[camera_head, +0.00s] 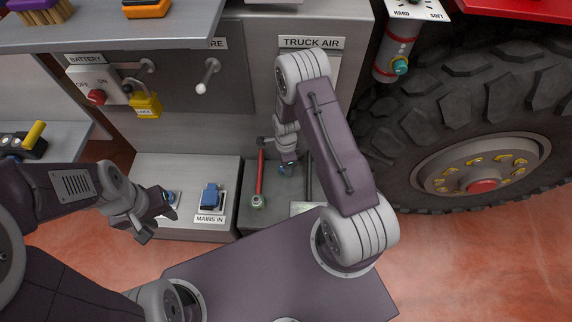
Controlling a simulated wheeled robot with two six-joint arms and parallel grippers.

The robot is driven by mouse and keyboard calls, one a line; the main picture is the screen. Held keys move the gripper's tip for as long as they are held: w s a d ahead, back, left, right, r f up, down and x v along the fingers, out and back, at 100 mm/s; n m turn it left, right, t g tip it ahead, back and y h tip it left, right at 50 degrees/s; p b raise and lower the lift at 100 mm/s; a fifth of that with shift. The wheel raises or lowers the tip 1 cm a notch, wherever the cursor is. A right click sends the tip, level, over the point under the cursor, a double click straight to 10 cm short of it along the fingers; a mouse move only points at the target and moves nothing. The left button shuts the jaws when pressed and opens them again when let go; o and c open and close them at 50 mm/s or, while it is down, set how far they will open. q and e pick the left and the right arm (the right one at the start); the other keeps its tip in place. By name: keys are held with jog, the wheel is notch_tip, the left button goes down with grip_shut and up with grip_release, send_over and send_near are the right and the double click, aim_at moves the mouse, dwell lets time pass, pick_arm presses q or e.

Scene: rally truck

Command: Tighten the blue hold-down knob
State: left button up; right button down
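A small blue part (282,170), which may be the hold-down knob, shows at the tip of my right gripper (287,168), in the grey recess below the TRUCK AIR label. The gripper's own wrist and fingers cover most of it, so I cannot tell whether they touch it or how far they are closed. My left gripper (157,217) is open and apparently empty, in front of the grey box at the left. Another blue part (169,196) shows just beside its upper finger.
A blue MAINS IN socket cover (211,197) sits on the grey box. A red-handled tool (261,178) and a dark rod (308,178) stand beside my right gripper. A yellow padlock (146,105) hangs at the battery switch. The large tyre (455,110) bounds the right side.

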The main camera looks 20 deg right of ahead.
jog(key=shift+w+r, duration=0.15)
jog(key=shift+w, duration=0.1)
jog(key=c, duration=0.9)
grip_release()
jog(key=shift+s, duration=0.15)
notch_tip(320, 180, up, 9)
